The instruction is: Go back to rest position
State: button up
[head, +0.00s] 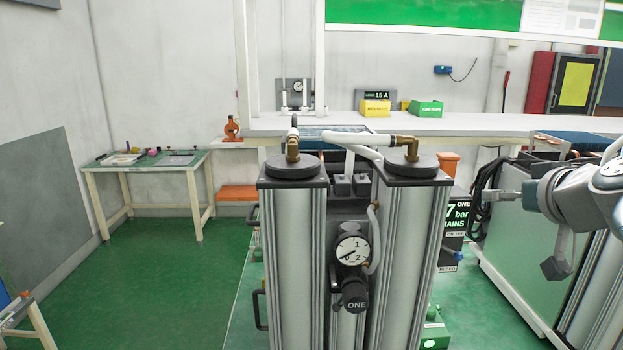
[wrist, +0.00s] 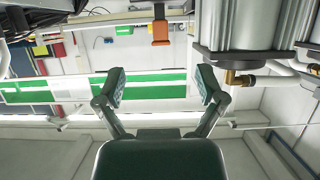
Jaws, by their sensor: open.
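My gripper (wrist: 161,86) is open and empty in the wrist view, its two fingers spread apart with nothing between the pads. In the head view, my arm comes in at the right edge, to the right of the sieve columns and apart from them. The left column (head: 293,250) and right column (head: 412,260) stand upright, silver with black caps. Brass elbows and a white hose (head: 350,141) sit on top. A dial gauge (head: 352,250) hangs between them. In the wrist view, which looks upside down, a column end with a brass fitting (wrist: 232,77) is right of the fingers.
A long white bench (head: 480,126) behind holds a yellow bin (head: 375,108) and a green bin (head: 426,108). A green-topped table (head: 150,163) stands at the back left. A pale green cabinet (head: 520,265) is below my arm. The green floor at left is clear.

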jog(key=s+a+f+g, duration=0.4)
jog(key=s+a+f, duration=0.3)
jog(key=f, duration=0.5)
jog(key=s+a+f+g, duration=0.3)
jog(key=s+a+f, duration=0.4)
jog(key=s+f, duration=0.4)
jog(key=shift+s+a+f+g, duration=0.15)
jog(key=shift+a+f+g, duration=0.2)
jog(key=shift+f, duration=0.25)
jog(key=shift+d+m, duration=0.15)
jog(key=shift+m, duration=0.15)
